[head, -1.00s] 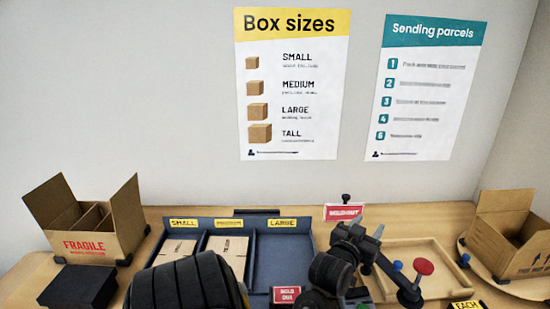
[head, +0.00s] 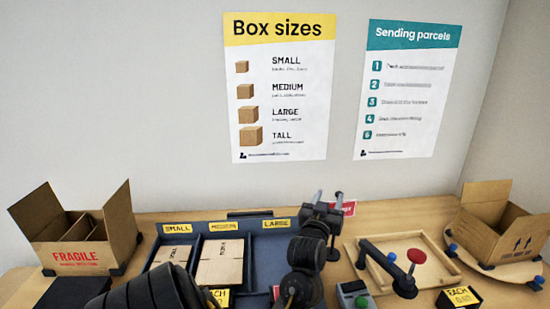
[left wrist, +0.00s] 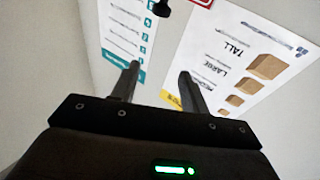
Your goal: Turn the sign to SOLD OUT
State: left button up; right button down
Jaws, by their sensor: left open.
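The small red sign (head: 349,208) stands behind the tray by the wall, below a dark knob (head: 339,195). My left gripper covers most of its face in the head view, so its wording cannot be read there. In the left wrist view, a red edge of the sign (left wrist: 200,2) and the dark knob (left wrist: 160,8) show at the top, beyond the fingertips. My left gripper (head: 325,206) is open and empty, close to the sign; contact cannot be told. It also shows in the left wrist view (left wrist: 158,72). My right gripper is in neither view.
A blue-grey tray (head: 263,262) holds flat cartons in its small and medium compartments. A dark bar with a red knob (head: 416,256) crosses a wooden tray (head: 437,266). Open cartons stand left (head: 85,240) and right (head: 498,228).

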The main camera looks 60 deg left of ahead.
pick_arm(q)
jog(key=s+a+r+n+g+y+b, duration=0.1)
jog(key=a+r+n+g+y, duration=0.1)
jog(key=a+n+g+y, duration=0.3)
jog(key=s+a+r+n+g+y+b, duration=0.1)
jog(key=a+r+n+g+y, duration=0.2)
jog(key=a+n+g, duration=1)
jog(key=shift+a+n+g+y, duration=0.5)
jog(key=shift+a+y, duration=0.4)
jog(key=shift+a, duration=1.95)
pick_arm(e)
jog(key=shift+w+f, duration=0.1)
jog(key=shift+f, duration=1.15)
pick_arm(q)
jog(key=shift+r, duration=0.15)
